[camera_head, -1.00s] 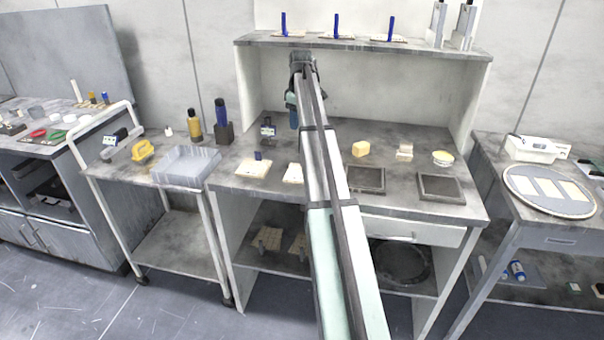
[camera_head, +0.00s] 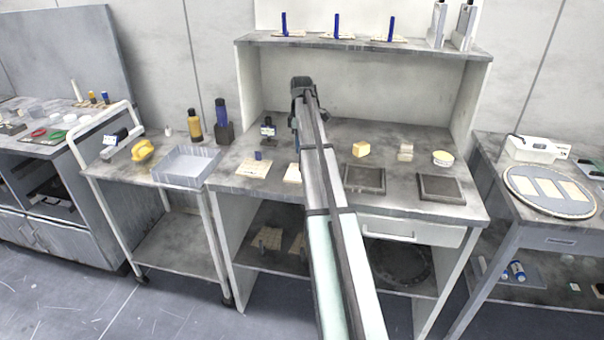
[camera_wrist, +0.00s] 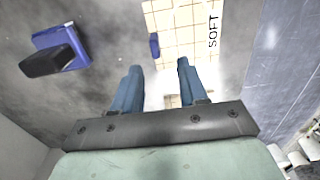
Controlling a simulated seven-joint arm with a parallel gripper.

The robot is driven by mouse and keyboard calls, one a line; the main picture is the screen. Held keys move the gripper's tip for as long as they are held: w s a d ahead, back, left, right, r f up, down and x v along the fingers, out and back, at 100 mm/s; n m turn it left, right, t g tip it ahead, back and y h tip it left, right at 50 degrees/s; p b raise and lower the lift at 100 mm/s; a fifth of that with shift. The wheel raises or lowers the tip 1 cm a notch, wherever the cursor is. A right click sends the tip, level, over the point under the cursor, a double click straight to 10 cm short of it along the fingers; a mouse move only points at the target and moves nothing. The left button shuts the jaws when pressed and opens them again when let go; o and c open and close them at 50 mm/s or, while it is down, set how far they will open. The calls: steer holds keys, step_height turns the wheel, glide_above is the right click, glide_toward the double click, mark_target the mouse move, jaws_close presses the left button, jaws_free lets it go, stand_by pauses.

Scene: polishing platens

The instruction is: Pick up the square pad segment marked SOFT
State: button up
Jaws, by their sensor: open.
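The square pad segment marked SOFT (camera_wrist: 180,28) lies flat at the top of the wrist view, tan with a grid of lines and black lettering at its right edge. A small blue upright tab (camera_wrist: 154,45) stands at its left edge. It appears to be the left tan pad (camera_head: 250,170) on the bench in the head view, where no lettering is legible. My gripper (camera_wrist: 157,66) is open and empty, its two blue fingers short of the pad and apart from it. In the head view my arm largely hides the fingers.
A second tan pad (camera_head: 292,174) lies to the right, partly behind my arm. A small stand (camera_head: 268,130) is behind the pads; its blue-and-black form shows left in the wrist view (camera_wrist: 60,50). Dark square plates (camera_head: 441,188) lie right. A shelf (camera_head: 365,42) overhangs the bench back.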

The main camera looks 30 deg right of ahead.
steer(key=shift+s+d+f, duration=0.1)
steer(key=shift+d+f, duration=0.05)
steer(key=shift+f, duration=0.8)
steer(key=shift+w+d+f, duration=0.1)
steer(key=shift+d+f, duration=0.1)
steer(key=shift+f, duration=0.8)
steer(key=shift+s+d+f, duration=0.1)
steer(key=shift+d+f, duration=0.05)
steer(key=shift+f, duration=0.8)
steer(key=shift+c, duration=0.3)
jaws_close()
